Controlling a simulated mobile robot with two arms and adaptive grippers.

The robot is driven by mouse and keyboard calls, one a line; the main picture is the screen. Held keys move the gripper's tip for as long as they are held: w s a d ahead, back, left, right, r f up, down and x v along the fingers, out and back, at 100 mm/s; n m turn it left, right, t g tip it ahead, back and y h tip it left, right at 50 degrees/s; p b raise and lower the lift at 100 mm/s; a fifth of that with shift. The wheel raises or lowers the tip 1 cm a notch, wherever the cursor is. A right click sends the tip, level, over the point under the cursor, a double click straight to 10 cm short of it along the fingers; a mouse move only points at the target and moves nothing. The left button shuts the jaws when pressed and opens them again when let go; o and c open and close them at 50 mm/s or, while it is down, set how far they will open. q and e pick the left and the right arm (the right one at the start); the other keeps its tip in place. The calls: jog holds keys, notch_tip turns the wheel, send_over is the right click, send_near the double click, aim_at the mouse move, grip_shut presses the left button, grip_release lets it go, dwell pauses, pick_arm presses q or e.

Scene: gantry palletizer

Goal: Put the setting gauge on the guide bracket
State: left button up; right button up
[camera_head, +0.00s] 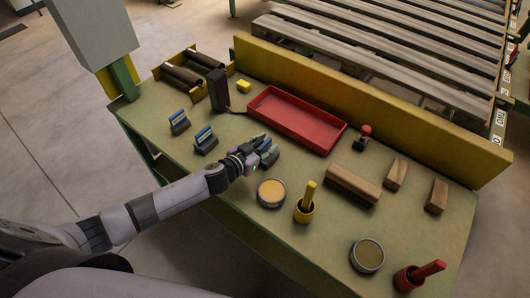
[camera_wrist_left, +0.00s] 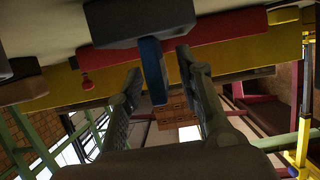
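My left gripper (camera_head: 268,149) is over the middle of the green table, at a blue piece standing in a dark grey block (camera_head: 270,158). In the left wrist view, my open fingers (camera_wrist_left: 160,72) straddle this blue piece (camera_wrist_left: 153,72); a gap shows at the right finger. The dark block also shows in the left wrist view (camera_wrist_left: 135,20). Two similar dark blocks with blue pieces stand to the left, a nearer one (camera_head: 205,145) and a farther one (camera_head: 180,126). I cannot tell for sure which things are the setting gauge and guide bracket. My right gripper is not in view.
A red tray (camera_head: 305,138) lies behind my gripper, before a yellow rail (camera_head: 370,100). A black device (camera_head: 217,90) and small yellow block (camera_head: 243,86) stand at the back left.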

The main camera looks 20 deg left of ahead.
pick_arm(q)
jog(key=shift+c, duration=0.3)
grip_shut()
dwell(0.6)
